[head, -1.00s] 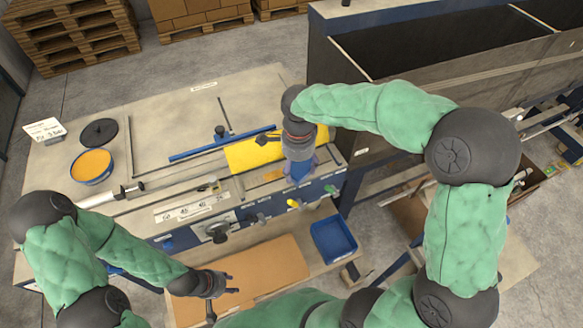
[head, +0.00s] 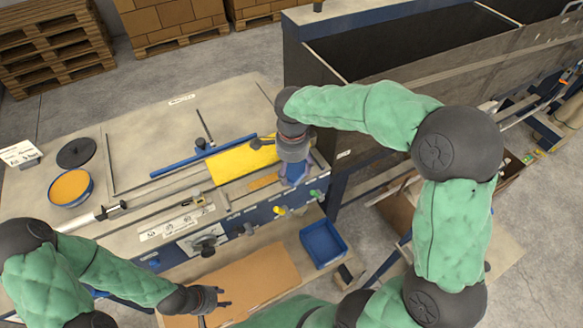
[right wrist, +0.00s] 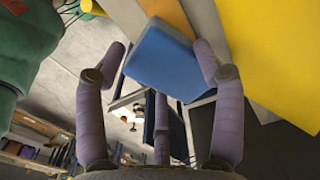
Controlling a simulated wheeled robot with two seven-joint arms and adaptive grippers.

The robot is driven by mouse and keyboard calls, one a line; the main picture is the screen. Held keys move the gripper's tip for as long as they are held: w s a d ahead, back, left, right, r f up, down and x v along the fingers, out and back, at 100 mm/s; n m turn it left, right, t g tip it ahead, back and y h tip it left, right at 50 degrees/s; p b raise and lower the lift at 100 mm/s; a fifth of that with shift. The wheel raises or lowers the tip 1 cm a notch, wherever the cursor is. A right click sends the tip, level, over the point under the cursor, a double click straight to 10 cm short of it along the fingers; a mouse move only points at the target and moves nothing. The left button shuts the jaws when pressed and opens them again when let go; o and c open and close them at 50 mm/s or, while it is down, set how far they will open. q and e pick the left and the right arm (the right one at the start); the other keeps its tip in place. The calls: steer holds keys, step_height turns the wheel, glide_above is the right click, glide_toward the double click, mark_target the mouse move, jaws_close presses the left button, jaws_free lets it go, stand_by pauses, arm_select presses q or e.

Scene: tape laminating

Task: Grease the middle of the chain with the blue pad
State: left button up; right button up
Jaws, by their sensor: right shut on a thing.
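The blue pad (right wrist: 158,55) is between the purple fingers of my right gripper (right wrist: 155,65) in the right wrist view. In the head view my right gripper (head: 293,176) is shut on it and points down over the right end of the bench, beside a yellow sheet (head: 240,161). The arm and fingers hide most of the pad there. My left gripper (head: 222,297) has its fingers apart and empty, over a brown board (head: 258,280) at the bench's front. I cannot make out the chain in either view.
The bench (head: 240,105) holds a blue-rimmed bowl of orange stuff (head: 71,188), a black lid (head: 76,153) and a blue bar (head: 195,154). Knobs line its front panel. A blue bin (head: 323,243) sits below. A dark open tank (head: 400,45) stands at the back right.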

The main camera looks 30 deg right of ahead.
steer(key=shift+r+p, duration=2.65)
steer(key=shift+r, duration=1.4)
steer(key=shift+f, duration=0.1)
